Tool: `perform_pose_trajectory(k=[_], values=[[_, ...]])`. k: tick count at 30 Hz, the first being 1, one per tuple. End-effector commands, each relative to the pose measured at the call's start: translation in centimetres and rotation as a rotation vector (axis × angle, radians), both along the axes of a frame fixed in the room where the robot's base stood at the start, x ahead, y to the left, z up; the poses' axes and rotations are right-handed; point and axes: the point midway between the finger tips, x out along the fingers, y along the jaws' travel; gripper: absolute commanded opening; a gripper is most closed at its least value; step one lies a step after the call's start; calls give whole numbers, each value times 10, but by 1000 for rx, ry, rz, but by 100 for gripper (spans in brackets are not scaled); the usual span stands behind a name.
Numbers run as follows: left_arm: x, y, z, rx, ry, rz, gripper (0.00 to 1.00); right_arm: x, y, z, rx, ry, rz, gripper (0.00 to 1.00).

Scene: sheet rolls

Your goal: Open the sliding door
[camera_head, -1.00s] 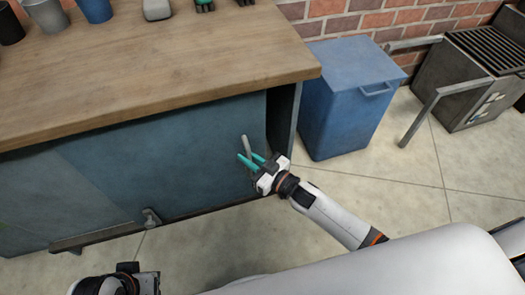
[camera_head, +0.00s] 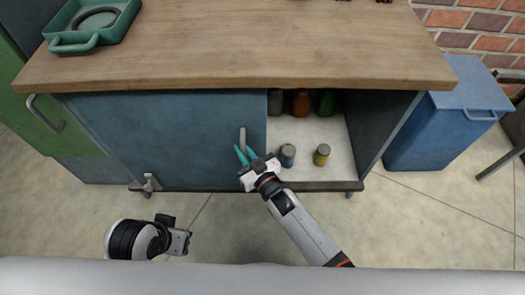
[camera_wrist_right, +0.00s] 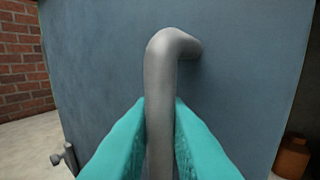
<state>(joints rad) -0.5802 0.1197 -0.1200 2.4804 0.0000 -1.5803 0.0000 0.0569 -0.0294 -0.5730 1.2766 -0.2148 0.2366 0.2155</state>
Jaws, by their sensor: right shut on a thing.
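The blue sliding door (camera_head: 165,130) covers the left part of the cabinet front under the wooden worktop. Its grey bar handle (camera_head: 242,140) stands upright near the door's right edge. My right gripper (camera_head: 246,157) is shut on this handle; in the right wrist view the teal fingers (camera_wrist_right: 160,130) sit on both sides of the grey bar (camera_wrist_right: 161,90). The right part of the cabinet is uncovered and shows a pale inner floor (camera_head: 318,150). My left gripper (camera_head: 178,240) is low at the left, away from the door; its fingers do not show clearly.
Inside the opening stand a blue-grey jar (camera_head: 288,155), a yellow jar (camera_head: 322,154) and darker bottles (camera_head: 300,102) behind. A green tray (camera_head: 92,22) lies on the worktop (camera_head: 250,50). A blue bin (camera_head: 445,125) stands to the right. The floor in front is clear.

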Motion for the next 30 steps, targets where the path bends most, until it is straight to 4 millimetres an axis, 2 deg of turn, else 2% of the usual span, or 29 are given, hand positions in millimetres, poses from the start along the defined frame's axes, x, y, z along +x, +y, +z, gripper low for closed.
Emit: perform_pose_trajectory(k=[6, 17, 18, 21, 30], values=[[0, 0, -2, 0, 0, 0, 36, -1, 15, 0, 1, -1, 1, 0], [0, 0, -2, 0, 0, 0, 36, -1, 16, 0, -1, -1, 1, 0], [0, 0, -2, 0, 0, 0, 36, -1, 16, 0, -1, -1, 1, 19], [0, 0, -2, 0, 0, 0, 36, -1, 16, 0, 0, 0, 1, 34], [0, 0, -2, 0, 0, 0, 36, -2, 14, 0, -1, 1, 0, 34]])
